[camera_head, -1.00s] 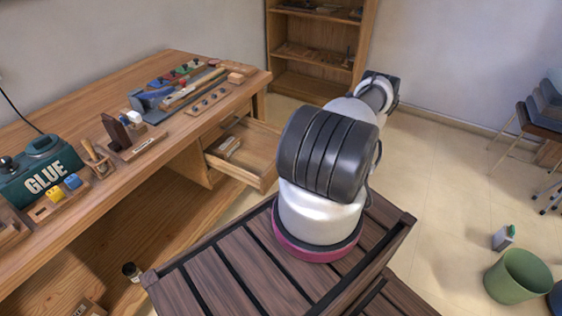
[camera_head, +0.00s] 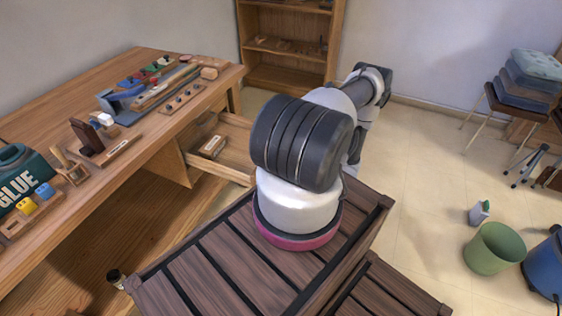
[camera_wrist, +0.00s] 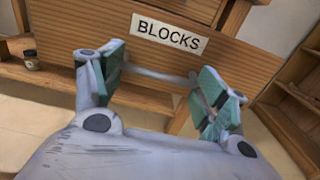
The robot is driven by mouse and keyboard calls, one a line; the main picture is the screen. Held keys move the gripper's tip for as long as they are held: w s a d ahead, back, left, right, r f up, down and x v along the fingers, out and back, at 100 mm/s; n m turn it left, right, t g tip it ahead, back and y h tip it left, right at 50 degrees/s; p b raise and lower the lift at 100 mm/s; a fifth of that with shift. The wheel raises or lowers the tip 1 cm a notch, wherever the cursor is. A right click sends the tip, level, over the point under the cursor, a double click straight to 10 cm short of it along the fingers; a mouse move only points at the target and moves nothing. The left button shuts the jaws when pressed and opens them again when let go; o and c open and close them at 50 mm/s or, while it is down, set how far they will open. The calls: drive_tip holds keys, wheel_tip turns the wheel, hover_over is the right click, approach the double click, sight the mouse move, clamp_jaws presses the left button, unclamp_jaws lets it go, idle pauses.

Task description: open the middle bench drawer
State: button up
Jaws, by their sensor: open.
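An open bench drawer (camera_head: 232,135) sticks out from the workbench in the head view, with a small light object inside. My arm hides part of it, and my gripper does not show there. In the wrist view a wooden drawer front (camera_wrist: 75,50) carries a white label reading BLOCKS (camera_wrist: 170,34). A grey bar handle (camera_wrist: 160,74) runs across it below the label. My gripper (camera_wrist: 162,88) is open, with one teal-padded finger near each end of the handle. I cannot tell whether the fingers touch it.
The wooden workbench (camera_head: 60,85) holds tools, block trays and a green GLUE case (camera_head: 18,180). A shelf unit (camera_head: 290,75) stands at the back. Stools, a green bin (camera_head: 494,248) and a small bottle (camera_head: 479,213) are at right. A dark jar (camera_head: 116,279) is at lower left.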

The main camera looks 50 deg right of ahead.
drive_tip(key=shift+o, duration=0.4)
drive_tip(key=v, duration=0.7)
drive_tip(key=shift+w+d, duration=0.1)
